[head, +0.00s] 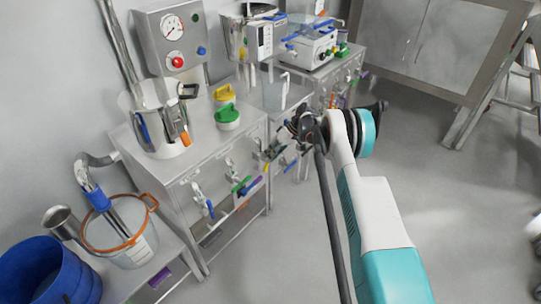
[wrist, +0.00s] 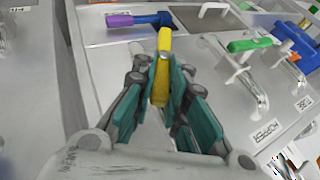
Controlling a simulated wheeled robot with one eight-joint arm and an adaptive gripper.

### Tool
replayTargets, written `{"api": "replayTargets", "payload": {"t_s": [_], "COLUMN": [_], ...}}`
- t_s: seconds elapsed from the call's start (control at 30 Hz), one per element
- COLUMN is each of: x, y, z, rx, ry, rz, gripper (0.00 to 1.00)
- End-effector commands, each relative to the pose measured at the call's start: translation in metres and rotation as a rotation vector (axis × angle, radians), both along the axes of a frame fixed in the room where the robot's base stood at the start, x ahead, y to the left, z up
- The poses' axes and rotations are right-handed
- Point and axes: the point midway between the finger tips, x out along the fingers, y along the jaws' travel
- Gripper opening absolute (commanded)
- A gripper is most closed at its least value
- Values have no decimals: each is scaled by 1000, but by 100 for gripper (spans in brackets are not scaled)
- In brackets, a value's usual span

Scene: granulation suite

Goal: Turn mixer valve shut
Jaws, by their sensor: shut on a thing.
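In the wrist view, a yellow valve handle (wrist: 162,75) stands between the fingers of my gripper (wrist: 161,90). The fingers are shut on it, with the handle's upper end sticking out past the tips. The valve body below is mostly hidden by the fingers. In the head view, my gripper (head: 272,150) is at the front of the steel cabinet, among the valves, and the yellow handle is hardly visible there.
Close by in the wrist view are a purple handle (wrist: 120,20) at the upper left, a green-handled valve (wrist: 250,44) and a blue handle (wrist: 297,40) at the right. In the head view, lidded jars (head: 227,117) stand on the cabinet top.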

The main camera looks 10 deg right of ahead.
Motion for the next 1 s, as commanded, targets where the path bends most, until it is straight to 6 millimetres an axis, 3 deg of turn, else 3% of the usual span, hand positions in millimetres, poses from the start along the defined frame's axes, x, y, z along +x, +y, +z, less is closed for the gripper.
{"api": "replayTargets", "payload": {"t_s": [0.07, 0.1, 0.17, 0.57, 1.0], "x": [0, 0, 0, 0, -3], "y": [0, -1, 0, -3, -50], "z": [-1, -1, -1, 3, 64], "rx": [-1, -1, -1, -1, -1], "ry": [0, 0, 0, 0, 0], "rz": [0, 0, 0, 0, -3], "gripper": [0, 22, 33, 33, 33]}}
